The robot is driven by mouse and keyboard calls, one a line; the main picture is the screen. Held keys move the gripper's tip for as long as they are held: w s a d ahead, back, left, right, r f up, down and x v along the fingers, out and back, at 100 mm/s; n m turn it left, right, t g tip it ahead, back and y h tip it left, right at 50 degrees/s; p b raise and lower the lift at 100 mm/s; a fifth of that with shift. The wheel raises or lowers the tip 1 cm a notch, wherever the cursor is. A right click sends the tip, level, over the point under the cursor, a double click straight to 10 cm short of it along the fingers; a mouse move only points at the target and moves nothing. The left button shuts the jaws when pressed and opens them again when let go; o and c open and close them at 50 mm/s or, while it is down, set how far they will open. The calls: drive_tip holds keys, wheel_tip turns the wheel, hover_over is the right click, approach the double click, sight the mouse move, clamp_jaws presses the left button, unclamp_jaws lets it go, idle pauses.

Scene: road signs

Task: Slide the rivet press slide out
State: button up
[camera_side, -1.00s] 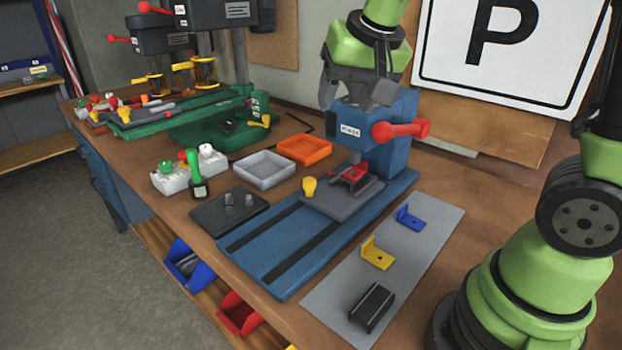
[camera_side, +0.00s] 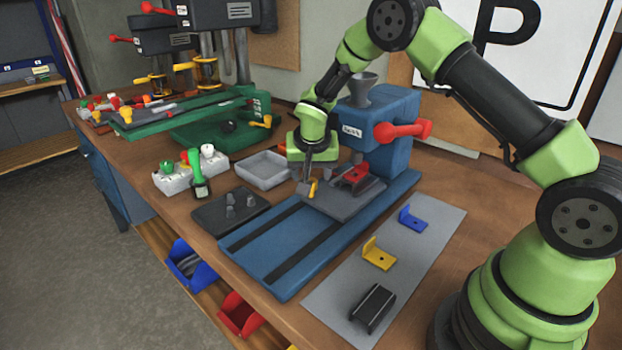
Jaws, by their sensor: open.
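The blue rivet press (camera_side: 388,125) stands on a blue base with two dark rails (camera_side: 285,240). Its dark grey slide (camera_side: 340,203) sits at the rear of the rails, under the press head. A red part (camera_side: 355,174) is on the slide.
A grey mat (camera_side: 395,255) on the right holds a yellow bracket (camera_side: 378,255), a blue bracket (camera_side: 411,218) and a black part (camera_side: 372,308). A dark plate (camera_side: 230,212) with grey pieces and a grey tray (camera_side: 264,170) lie to the left. The rails' front is clear.

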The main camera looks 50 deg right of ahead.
drive_tip(key=shift+x, duration=1.65)
drive_tip(key=shift+c, duration=0.5)
clamp_jaws()
drive_tip(key=a, duration=2)
drive_tip(key=shift+a, duration=0.1)
drive_tip(key=shift+o, duration=0.5)
unclamp_jaws()
drive_tip(key=v, duration=1)
